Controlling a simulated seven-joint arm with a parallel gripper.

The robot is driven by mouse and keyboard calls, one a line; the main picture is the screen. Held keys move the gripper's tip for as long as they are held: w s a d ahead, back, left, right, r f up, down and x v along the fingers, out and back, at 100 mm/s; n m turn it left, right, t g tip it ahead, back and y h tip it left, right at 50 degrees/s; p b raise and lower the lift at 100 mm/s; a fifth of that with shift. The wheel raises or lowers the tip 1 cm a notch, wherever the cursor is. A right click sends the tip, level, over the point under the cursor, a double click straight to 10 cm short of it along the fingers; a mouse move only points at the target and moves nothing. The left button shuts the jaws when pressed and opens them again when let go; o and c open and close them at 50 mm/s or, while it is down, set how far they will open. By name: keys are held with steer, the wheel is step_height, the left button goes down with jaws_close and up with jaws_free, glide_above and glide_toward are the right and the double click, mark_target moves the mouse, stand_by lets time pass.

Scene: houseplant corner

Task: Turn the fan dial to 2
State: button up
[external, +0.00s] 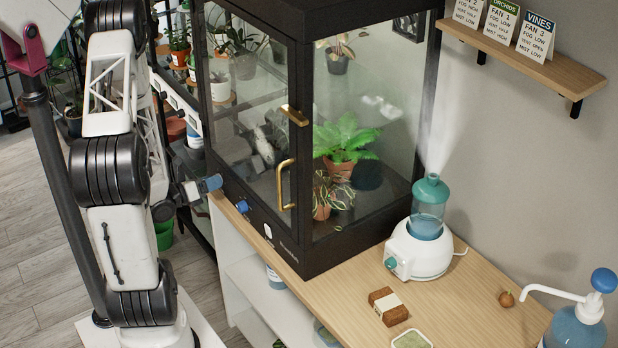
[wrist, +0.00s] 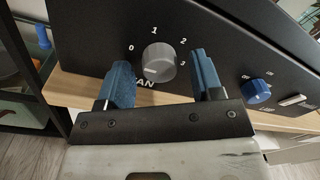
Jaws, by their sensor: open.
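The fan dial (wrist: 159,62) is a round grey knob on the dark front panel of the glass plant cabinet (external: 290,250). The wrist view shows the marks 0, 1, 2 and 3 around it, with FAN partly hidden below. I cannot tell which mark its pointer faces. My gripper (wrist: 160,66) is open, with its blue-padded fingers on either side of the dial. I see gaps between the pads and the dial. In the external view my gripper (external: 211,184) is at the cabinet's lower front, and the fan dial is hidden there.
A blue knob (wrist: 257,92) and a pale switch (wrist: 296,100) are to the right on the same panel. The cabinet's gold door handle (external: 285,185) is above right of my gripper. A misting humidifier (external: 420,248) stands on the wooden counter (external: 345,290). Shelf cards (external: 537,36) list fan settings.

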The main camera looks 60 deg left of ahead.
stand_by(0.3)
steer(key=c, duration=0.9)
steer(key=shift+m, duration=0.4)
steer(key=shift+r+m+g+y, duration=0.15)
steer(key=shift+m+y, duration=0.25)
steer(key=shift+m, duration=5.1)
steer(key=shift+f+m+g+y, duration=0.15)
steer(key=shift+m+y, duration=0.25)
steer(key=shift+m, duration=5.1)
steer(key=shift+r, duration=0.1)
